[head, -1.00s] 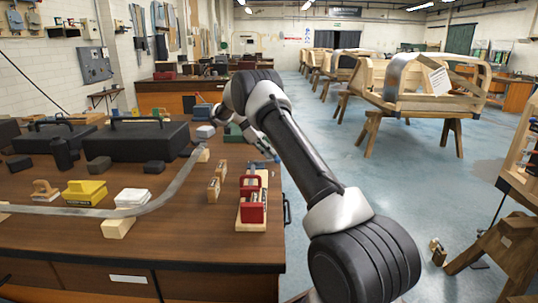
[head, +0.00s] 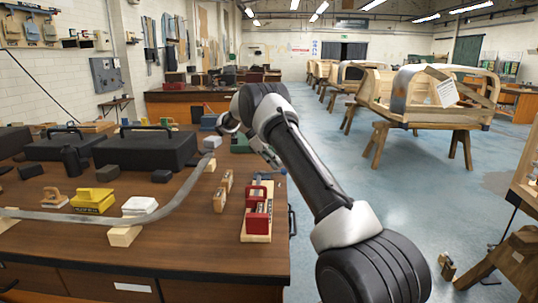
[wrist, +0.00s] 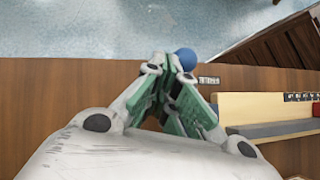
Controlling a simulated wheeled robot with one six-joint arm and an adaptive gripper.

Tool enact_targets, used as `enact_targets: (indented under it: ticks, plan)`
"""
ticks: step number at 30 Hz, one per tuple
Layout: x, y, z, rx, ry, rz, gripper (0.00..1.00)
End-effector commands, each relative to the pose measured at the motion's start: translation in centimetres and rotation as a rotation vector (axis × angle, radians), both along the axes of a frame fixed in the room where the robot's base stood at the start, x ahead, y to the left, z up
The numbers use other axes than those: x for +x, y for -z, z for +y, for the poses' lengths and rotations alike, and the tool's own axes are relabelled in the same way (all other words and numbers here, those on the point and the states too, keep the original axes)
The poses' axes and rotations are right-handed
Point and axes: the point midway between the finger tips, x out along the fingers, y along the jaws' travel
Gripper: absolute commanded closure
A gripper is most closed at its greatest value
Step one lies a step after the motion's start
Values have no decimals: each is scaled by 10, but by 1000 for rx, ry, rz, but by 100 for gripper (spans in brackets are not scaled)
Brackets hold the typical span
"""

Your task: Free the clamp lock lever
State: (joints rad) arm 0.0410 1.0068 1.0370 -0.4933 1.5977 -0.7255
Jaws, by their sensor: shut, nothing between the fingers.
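My gripper (wrist: 172,68) is shut and empty in the wrist view, its green-padded fingers meeting at the tips. A round blue knob (wrist: 186,57) shows just beyond the fingertips, partly hidden by them. I take it for the end of the clamp lever; whether the fingers touch it, I cannot tell. In the head view my gripper (head: 268,158) points down over the bench's right edge, above a small blue-grey part (head: 264,176). This part is at the far end of a wooden board carrying a red block (head: 258,212). The lever's lock state is not clear.
In the wrist view a pale wooden piece with a grey face (wrist: 270,130) lies right of the fingers.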

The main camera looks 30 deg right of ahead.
Motion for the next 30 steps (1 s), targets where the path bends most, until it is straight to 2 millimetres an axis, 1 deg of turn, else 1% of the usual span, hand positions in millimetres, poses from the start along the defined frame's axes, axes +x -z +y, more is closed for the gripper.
enact_targets:
  ticks: [7, 12, 15, 21, 30]
  plan:
    - [25, -41, 25, 0, -2, -5, 100]
    - [39, -64, 39, -1, -1, -4, 100]
    - [44, -71, 42, -2, -2, -4, 100]
    - [47, -81, 48, -1, -1, -3, 100]
    - [47, -84, 50, 0, -1, -2, 100]
